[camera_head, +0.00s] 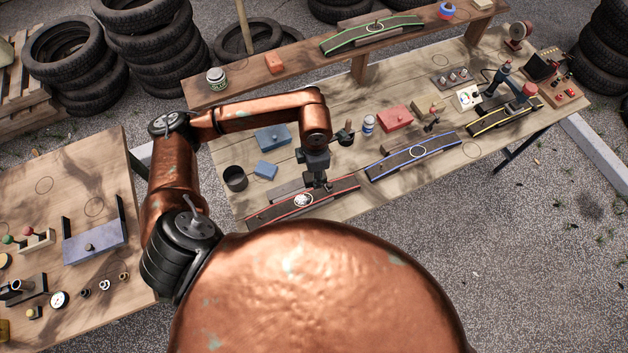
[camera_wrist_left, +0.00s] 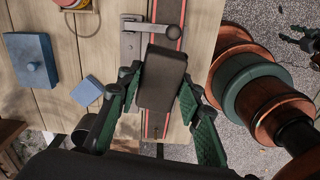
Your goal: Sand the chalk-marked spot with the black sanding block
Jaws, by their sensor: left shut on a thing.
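The black sanding block (camera_wrist_left: 163,78) is held between the green-padded fingers of my left gripper (camera_wrist_left: 160,92) in the wrist view. In the head view my left gripper (camera_head: 318,180) points down over the right part of the red-edged dark strip (camera_head: 268,213). In the wrist view the red-edged strip (camera_wrist_left: 168,14) runs under the block, and the chalk mark does not show. I cannot tell whether the block touches the strip.
A grey metal clamp (camera_wrist_left: 132,30) lies along the strip. A blue-edged strip (camera_head: 400,161) with a white ring lies to the right, and a yellow-edged one (camera_head: 503,115) beyond. Blue blocks (camera_head: 273,137), a dark cup (camera_head: 235,178) and a red box (camera_head: 396,117) stand nearby on the workbench.

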